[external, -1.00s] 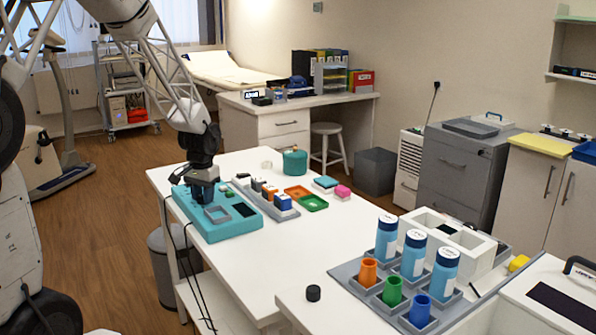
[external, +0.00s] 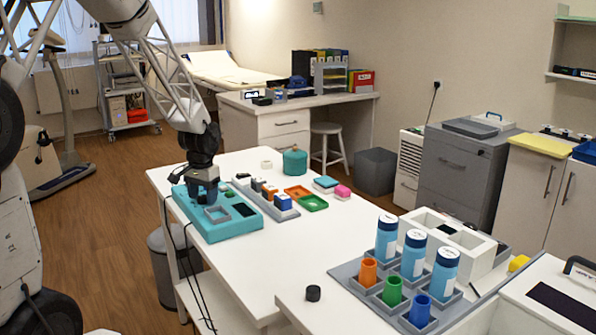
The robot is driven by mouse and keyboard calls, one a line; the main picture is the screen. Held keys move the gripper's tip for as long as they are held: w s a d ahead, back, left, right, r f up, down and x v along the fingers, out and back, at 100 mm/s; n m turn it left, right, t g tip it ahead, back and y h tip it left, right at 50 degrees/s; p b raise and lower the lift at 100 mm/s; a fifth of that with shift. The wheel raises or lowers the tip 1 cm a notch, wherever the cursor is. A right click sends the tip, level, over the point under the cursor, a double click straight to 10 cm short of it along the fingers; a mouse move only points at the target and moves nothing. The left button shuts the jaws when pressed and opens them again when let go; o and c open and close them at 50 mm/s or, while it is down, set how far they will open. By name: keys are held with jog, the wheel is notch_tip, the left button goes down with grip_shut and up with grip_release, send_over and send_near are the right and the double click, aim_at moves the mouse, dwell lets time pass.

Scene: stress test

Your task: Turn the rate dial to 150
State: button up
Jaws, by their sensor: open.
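A teal control box (external: 213,233) lies on the left end of the white table, with a grey square frame (external: 216,214) and a dark panel (external: 244,209) on its top. My gripper (external: 202,200) points down over the left part of this box, close above or at its top face. The gripper is open, but its fingertips are small and dark here. The rate dial cannot be made out; it may be hidden under or behind the gripper. No dial marks can be read.
A grey tray with small coloured blocks (external: 283,201) sits right of the box. Orange and green trays (external: 313,203) and a teal round container (external: 295,163) lie behind. A grey rack (external: 345,276) holds blue bottles and coloured cups. The table's middle is clear.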

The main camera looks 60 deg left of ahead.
aim_at(204, 197)
jog(key=shift+w+d+r, duration=0.1)
jog(key=shift+r, duration=1.85)
jog(key=shift+w+d+r, duration=0.1)
jog(key=shift+r, duration=1.85)
jog(key=shift+d, duration=0.1)
jog(key=shift+d+r, duration=0.25)
jog(key=shift+d, duration=0.05)
jog(key=s+d+r+m+t, duration=0.1)
jog(key=d+r+m, duration=0.1)
jog(key=d+r, duration=0.65)
jog(key=s+d+r+m+t, duration=0.15)
jog(key=d+r, duration=0.25)
jog(key=d, duration=1)
jog(key=s+d+r+m, duration=0.1)
jog(key=s+d+r, duration=0.1)
jog(key=s+d, duration=0.6)
jog(key=s+d+r+m, duration=0.2)
jog(key=s+d+r, duration=0.1)
jog(key=s+d, duration=0.5)
jog(key=d, duration=0.2)
jog(key=shift+d+r+h, duration=0.3)
jog(key=shift+d+h, duration=0.05)
jog(key=shift+h, duration=0.05)
